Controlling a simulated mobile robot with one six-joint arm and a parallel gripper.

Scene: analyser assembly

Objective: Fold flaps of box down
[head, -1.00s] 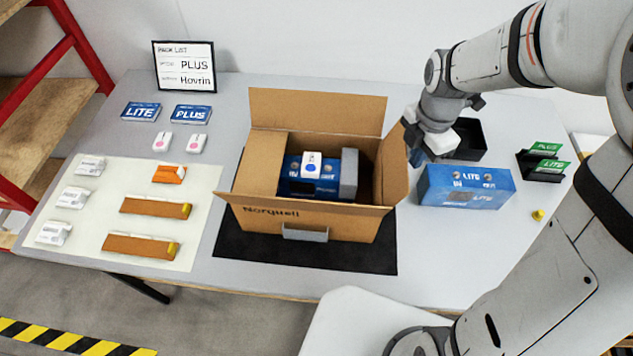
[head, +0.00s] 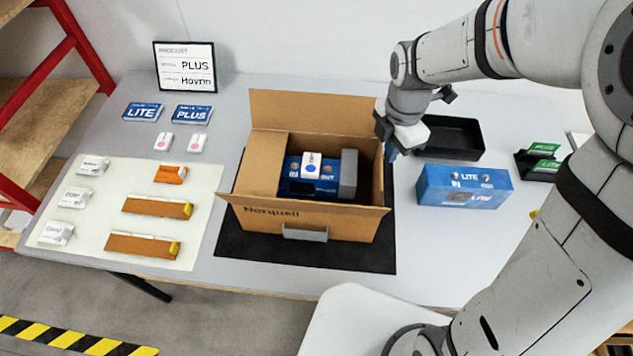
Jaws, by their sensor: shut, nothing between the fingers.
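The brown cardboard box (head: 345,227) stands open on a black mat (head: 240,245). Its back flap (head: 310,112) stands up. Its left flap (head: 262,165) lies inward over the left part of the opening. Its front flap (head: 300,205) juts out toward me. The right flap (head: 378,178) stands roughly upright and shows as a narrow strip. My gripper (head: 390,152) is shut and empty at the right flap's outer side; whether it touches the flap I cannot tell. Inside the box are a blue unit (head: 297,186), a white piece with a blue dot (head: 312,162) and a grey block (head: 349,175).
A blue LITE box (head: 465,186) and a black tray (head: 455,138) stand right of the box. Green cards (head: 543,152) sit in a holder farther right. A pale mat (head: 112,190) with small packs lies left. A sign (head: 186,67) stands at the back.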

